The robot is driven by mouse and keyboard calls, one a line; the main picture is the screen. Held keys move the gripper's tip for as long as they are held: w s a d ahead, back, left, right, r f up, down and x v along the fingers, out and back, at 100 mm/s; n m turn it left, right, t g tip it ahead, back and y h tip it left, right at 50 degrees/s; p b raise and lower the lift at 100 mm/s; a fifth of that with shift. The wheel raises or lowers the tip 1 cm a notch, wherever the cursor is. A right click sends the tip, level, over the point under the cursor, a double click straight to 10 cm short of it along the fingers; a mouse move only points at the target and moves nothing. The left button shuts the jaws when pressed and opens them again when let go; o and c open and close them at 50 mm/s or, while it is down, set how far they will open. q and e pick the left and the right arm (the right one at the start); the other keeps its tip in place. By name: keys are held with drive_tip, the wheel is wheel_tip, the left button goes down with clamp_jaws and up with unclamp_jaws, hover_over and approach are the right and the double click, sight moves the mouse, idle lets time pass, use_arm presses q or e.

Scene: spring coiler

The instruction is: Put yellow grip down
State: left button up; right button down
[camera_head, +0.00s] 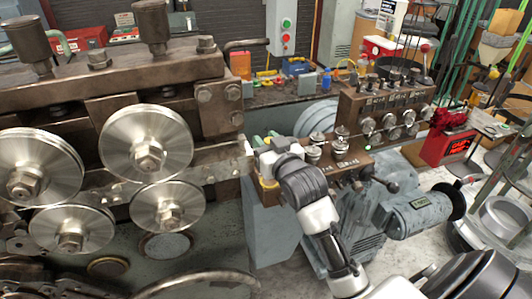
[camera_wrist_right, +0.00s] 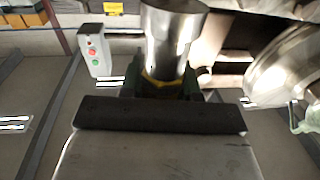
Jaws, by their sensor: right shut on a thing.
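My right gripper (camera_head: 264,143) is at the right end of the large roller machine, next to the bench with the small gauges. In the wrist view its dark green fingers (camera_wrist_right: 161,88) are closed around the yellow grip (camera_wrist_right: 163,84), of which only a thin yellow edge shows. A shiny metal cylinder (camera_wrist_right: 172,40) stands out just beyond the yellow edge; I cannot tell whether it is part of the grip. In the head view the grip between the fingers is mostly hidden by my wrist. My left gripper is not in view.
The roller machine with big steel rollers (camera_head: 145,143) fills the left. A brown gauge block (camera_head: 385,108) and a grey motor (camera_head: 420,212) stand to the right. A workbench (camera_head: 275,94) with small tools is behind. A red box (camera_head: 447,146) stands farther right.

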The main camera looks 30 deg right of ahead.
wheel_tip(320, 180, down, 3)
drive_tip(key=shift+f+p, duration=0.2)
drive_tip(key=shift+p, duration=0.1)
drive_tip(key=shift+f, duration=0.35)
drive_tip(key=shift+f, duration=0.1)
drive_tip(key=c, duration=0.8)
unclamp_jaws()
drive_tip(key=shift+s, duration=0.1)
drive_tip(key=s+a+b, duration=0.1)
drive_tip(key=s+b, duration=0.1)
drive_tip(key=s, duration=1)
drive_tip(key=shift+a+b, duration=0.15)
drive_tip(key=shift+b, duration=0.25)
drive_tip(key=shift+w, duration=0.1)
